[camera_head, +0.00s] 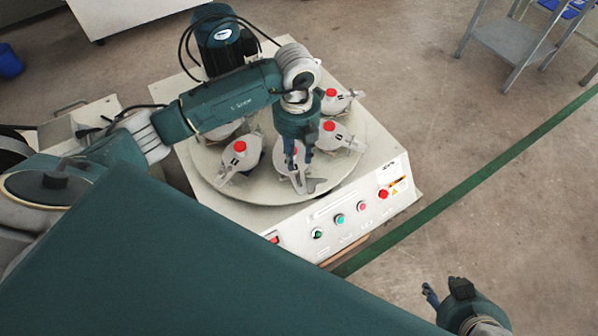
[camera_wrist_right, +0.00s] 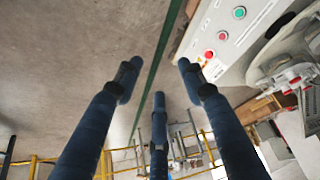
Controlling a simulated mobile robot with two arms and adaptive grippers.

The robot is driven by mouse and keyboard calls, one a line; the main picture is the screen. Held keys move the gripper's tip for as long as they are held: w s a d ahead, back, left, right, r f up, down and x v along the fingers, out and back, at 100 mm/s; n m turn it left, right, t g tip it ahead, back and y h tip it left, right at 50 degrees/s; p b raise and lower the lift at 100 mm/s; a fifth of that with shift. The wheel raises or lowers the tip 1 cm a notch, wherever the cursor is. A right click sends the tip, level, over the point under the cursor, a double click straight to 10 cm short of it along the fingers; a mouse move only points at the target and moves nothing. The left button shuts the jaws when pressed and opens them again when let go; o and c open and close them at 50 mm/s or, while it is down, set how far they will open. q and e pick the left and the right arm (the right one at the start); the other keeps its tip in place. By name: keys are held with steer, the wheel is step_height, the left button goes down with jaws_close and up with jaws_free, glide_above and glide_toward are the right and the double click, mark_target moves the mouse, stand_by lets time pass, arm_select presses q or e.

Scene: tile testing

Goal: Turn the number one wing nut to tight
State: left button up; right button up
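A round grey turntable (camera_head: 265,193) carries several grey lidded jars with red caps and grey clamp parts. My left gripper (camera_head: 296,168) points down over the front middle jar (camera_head: 284,172). No number marks are readable. My right gripper (camera_head: 447,292) is at the lower right, away from the machine. In the right wrist view its fingers (camera_wrist_right: 155,85) are spread with nothing between them.
The machine's white base (camera_head: 325,222) has coloured buttons on its front and a dark motor (camera_head: 226,45) at the back. Other jars stand left (camera_head: 240,165) and right (camera_head: 345,139). A metal table (camera_head: 510,42) is at upper right. Floor to the right is clear.

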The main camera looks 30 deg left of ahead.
mark_target(297, 172)
arm_select(q)
step_height(297, 172, down, 7)
steer(key=shift+f+b, duration=0.15)
steer(key=shift+b, duration=0.75)
steer(key=shift+f, duration=0.35)
arm_select(e)
steer(key=w+a+r+t+y, duration=0.1)
steer(key=w+a+r+t, duration=0.2)
steer(key=w, duration=0.7)
steer(key=shift+a+r+t, duration=0.3)
steer(key=shift+r+t, duration=1)
steer(key=shift+r, duration=0.9)
steer(key=shift+w, duration=0.1)
arm_select(q)
jaws_close()
